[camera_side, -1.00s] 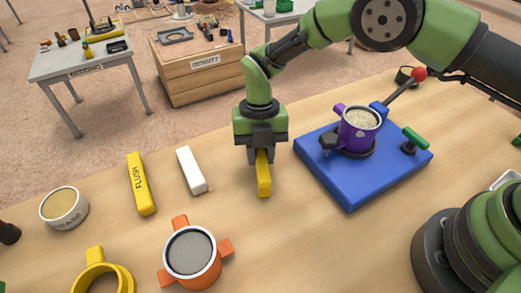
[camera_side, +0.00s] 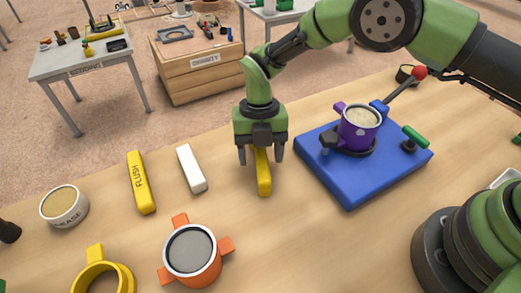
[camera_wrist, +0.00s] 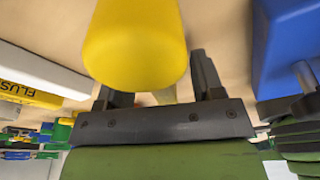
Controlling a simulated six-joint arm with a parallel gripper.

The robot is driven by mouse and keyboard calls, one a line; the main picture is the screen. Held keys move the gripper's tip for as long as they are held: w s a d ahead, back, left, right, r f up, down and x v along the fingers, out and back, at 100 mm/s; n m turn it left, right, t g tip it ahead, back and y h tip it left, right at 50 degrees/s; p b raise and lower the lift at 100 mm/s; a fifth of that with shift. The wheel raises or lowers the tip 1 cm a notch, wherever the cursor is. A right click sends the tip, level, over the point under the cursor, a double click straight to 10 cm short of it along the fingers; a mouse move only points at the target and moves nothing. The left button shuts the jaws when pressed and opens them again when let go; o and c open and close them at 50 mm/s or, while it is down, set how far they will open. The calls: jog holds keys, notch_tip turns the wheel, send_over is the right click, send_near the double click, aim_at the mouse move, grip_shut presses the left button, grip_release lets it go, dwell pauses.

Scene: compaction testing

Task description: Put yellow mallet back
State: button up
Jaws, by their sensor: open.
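A yellow bar-shaped piece, likely the yellow mallet (camera_side: 264,178), rests on the wooden table under my gripper (camera_side: 261,157). My gripper points down over it with its fingers spread, one on each side, with gaps visible. In the wrist view the yellow piece (camera_wrist: 136,45) looms large with a rounded end, in front of my gripper's fingers (camera_wrist: 160,85). The palm hides its upper part in the side view.
Left of my gripper lie a white bar (camera_side: 191,168) and a yellow bar marked FLUSH (camera_side: 141,183). An orange mold (camera_side: 192,252), a yellow collar (camera_side: 103,277) and a round tin (camera_side: 64,206) stand nearer. Right is a blue base (camera_side: 350,190) carrying a purple mold (camera_side: 358,129) of pale material.

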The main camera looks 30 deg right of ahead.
jog(key=shift+v, duration=3.55)
jog(key=shift+r, duration=0.2)
jog(key=s+d+r+m+t+y, duration=0.1)
jog(key=s+d+r+m+t, duration=0.15)
jog(key=d+r+m, duration=0.45)
jog(key=s+d+r+m+t, duration=0.2)
jog(key=s+r+m, duration=0.1)
jog(key=r+m, duration=0.8)
jog(key=s+d+r+m+t, duration=0.2)
jog(key=s+d+m, duration=0.1)
jog(key=s+m, duration=0.5)
jog(key=s+d+r+m+t, duration=0.2)
jog(key=s+d+m+t, duration=0.1)
jog(key=s+m, duration=0.5)
jog(key=shift+s+d+m, duration=0.2)
jog(key=shift+d+m, duration=0.15)
jog(key=shift+m, duration=0.55)
